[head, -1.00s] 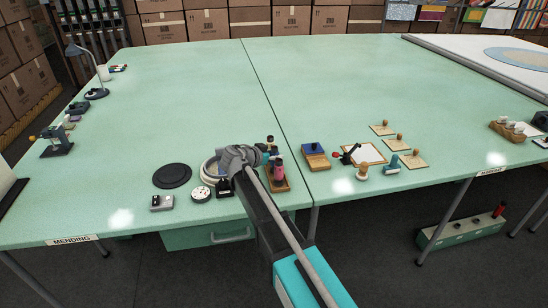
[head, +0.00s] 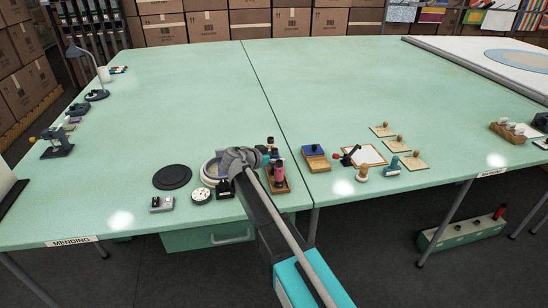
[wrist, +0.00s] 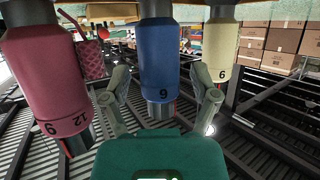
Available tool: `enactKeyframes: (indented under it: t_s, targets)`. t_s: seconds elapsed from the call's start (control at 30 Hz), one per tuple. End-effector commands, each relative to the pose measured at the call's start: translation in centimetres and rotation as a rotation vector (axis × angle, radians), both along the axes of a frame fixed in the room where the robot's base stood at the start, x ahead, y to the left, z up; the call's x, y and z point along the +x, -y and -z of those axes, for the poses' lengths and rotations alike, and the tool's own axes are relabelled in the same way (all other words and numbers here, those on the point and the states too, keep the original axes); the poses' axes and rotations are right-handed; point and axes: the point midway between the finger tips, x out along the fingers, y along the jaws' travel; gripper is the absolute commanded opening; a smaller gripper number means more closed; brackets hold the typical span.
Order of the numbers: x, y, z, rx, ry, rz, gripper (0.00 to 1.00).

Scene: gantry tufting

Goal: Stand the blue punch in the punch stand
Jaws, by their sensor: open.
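The blue punch (wrist: 158,60) is in the middle of the wrist view, a blue sleeve with a dark number and metal ends. My gripper (wrist: 160,92) is open, with one finger on each side of the blue punch near its lower end in that view. I cannot tell whether the fingers touch it. A pink punch (wrist: 45,75) is to its left and a cream punch (wrist: 222,45) to its right. In the head view my gripper (head: 262,156) is beside the wooden punch stand (head: 284,187), which holds a pink punch (head: 279,172). My arm hides the blue punch there.
A black disc (head: 172,176), a white round dial (head: 201,195) and a small grey box (head: 162,204) lie left of my arm. A blue ink pad (head: 314,151), stamps and a clipboard (head: 364,155) are to the right. The table's middle and back are clear.

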Motion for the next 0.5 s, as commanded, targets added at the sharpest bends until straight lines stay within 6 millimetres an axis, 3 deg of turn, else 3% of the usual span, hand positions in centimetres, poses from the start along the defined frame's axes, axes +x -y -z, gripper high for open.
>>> enactKeyframes:
  t_s: [0.17,0.5]
  targets:
    - [-0.3,-0.3,-0.5,0.000,0.000,-0.001,0.77]
    - [-3.5,-3.1,-2.5,0.000,0.000,-0.001,0.77]
